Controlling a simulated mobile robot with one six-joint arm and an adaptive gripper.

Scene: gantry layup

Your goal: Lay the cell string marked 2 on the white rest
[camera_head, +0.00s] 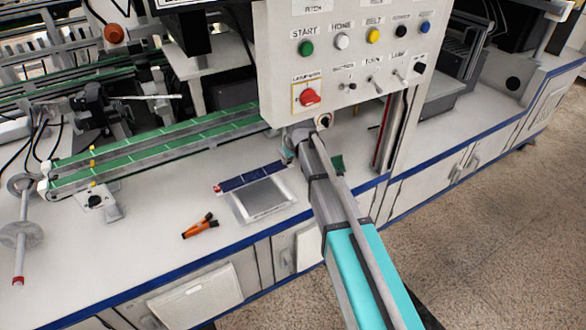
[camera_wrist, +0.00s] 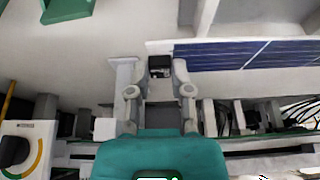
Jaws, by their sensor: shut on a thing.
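A dark blue cell string (camera_head: 250,177) with a red left end lies across the picture just behind a flat silver-grey plate in a pale frame (camera_head: 262,199). I cannot read a number on the string or tell if this plate is the white rest. My gripper (camera_head: 289,152) is at the string's right end, partly hidden by my arm. In the wrist view, my gripper (camera_wrist: 159,85) has its fingers around a small dark block (camera_wrist: 159,66) at the end of the string (camera_wrist: 245,56). I cannot tell whether the string touches the bench.
A control panel (camera_head: 345,55) with buttons and switches stands behind my arm. Green conveyor belts (camera_head: 160,147) run behind on the left. A small green piece (camera_head: 338,164) is right of my gripper.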

